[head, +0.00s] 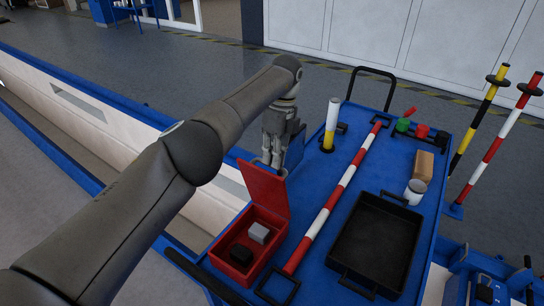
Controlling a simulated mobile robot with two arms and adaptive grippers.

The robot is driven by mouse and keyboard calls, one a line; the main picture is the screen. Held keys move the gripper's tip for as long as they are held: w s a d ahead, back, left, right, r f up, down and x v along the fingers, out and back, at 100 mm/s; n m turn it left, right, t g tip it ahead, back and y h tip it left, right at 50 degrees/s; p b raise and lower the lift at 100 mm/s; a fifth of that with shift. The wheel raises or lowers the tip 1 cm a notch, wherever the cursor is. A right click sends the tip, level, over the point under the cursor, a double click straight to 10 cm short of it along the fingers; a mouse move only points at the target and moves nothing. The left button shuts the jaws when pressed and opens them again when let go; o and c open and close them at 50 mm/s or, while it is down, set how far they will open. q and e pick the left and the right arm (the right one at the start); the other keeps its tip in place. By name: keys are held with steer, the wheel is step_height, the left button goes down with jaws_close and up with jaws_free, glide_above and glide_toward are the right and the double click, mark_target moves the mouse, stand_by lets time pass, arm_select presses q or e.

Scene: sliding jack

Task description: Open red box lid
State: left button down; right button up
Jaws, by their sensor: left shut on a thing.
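The red box (264,270) stands at the near left corner of the blue cart. Its red lid (264,190) is raised and stands roughly upright at the back of the box. A grey block (258,233) and a black block (241,255) lie inside the open box. My left gripper (271,166) is at the upper edge of the lid and is shut on it; the fingertips are partly hard to make out. My right gripper is not in view.
The blue cart top (308,193) also carries a red-and-white bar (333,198), a black tray (374,245), a white-and-yellow cylinder (331,120), a white can (415,190) and a cardboard box (423,165). Striped posts (497,150) stand at the right.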

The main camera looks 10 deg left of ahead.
arm_select(q)
steer(key=shift+s+f, duration=0.3)
steer(key=shift+f, duration=0.65)
steer(key=c, duration=1.9)
jaws_free()
steer(key=shift+o, duration=1.1)
steer(key=shift+w+d+f, duration=0.1)
steer(key=shift+w+f, duration=0.05)
steer(key=shift+o, duration=1)
steer(key=shift+w+f, duration=0.15)
steer(key=shift+w, duration=0.2)
step_height(320, 180, up, 10)
steer(key=shift+r, duration=0.25)
steer(key=shift+s, duration=0.1)
